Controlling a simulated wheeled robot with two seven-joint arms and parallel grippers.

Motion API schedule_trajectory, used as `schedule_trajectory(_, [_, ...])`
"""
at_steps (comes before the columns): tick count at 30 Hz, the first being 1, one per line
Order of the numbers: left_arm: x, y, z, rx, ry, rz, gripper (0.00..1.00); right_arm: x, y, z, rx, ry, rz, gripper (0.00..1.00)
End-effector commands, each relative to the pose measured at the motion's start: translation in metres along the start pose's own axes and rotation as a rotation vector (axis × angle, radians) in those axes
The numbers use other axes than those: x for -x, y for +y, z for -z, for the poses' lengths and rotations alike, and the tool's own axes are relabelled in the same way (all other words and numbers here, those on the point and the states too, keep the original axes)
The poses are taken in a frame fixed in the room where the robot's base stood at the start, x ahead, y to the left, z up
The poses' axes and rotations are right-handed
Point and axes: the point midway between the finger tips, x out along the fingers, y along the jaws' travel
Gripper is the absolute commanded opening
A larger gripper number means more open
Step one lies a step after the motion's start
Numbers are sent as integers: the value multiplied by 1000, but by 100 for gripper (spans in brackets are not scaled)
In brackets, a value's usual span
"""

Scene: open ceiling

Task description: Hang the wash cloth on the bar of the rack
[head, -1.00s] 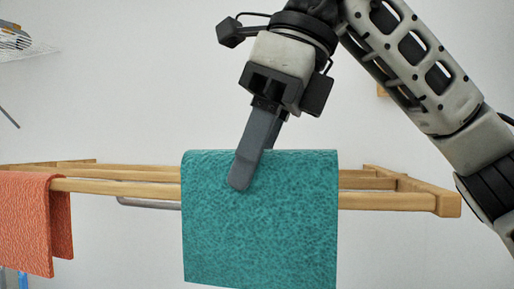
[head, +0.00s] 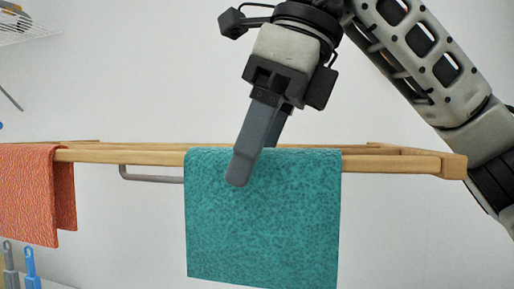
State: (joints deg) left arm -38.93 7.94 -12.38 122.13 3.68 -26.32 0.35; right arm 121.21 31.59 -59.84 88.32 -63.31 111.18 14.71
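The teal wash cloth (head: 262,225) hangs from my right gripper (head: 252,165) in the middle of the head view. One finger lies over the cloth's front face; the other passes behind its top edge, so the gripper is shut on the cloth. The wooden rack (head: 452,165) runs across the view. Its front bar (head: 385,162) passes behind the cloth, whose top edge is about level with the bar. The cloth's back side is hidden, so I cannot tell whether part of it lies behind the bar. My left gripper is not in view.
An orange cloth (head: 28,195) hangs over the bar at the left. A grey metal rail (head: 150,178) sits below the rack. Grey and blue clips (head: 30,265) show at bottom left. The bar is bare between the cloths and right of the teal one.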

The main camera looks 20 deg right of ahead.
Motion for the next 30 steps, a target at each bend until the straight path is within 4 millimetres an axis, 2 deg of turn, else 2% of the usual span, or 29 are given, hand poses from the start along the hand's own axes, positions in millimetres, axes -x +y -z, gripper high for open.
schedule_trajectory(10, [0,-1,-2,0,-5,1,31,0,0,0,0,1,0,59])
schedule_trajectory(14, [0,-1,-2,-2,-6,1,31,6,0,0,0,0,1,59])
schedule_trajectory(19, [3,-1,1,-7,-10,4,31,35,0,-1,0,-2,1,59])
schedule_trajectory(24, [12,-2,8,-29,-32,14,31,81,0,-2,-4,-3,5,59])
schedule_trajectory(30, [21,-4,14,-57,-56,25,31,127,0,-2,-3,-2,4,59])
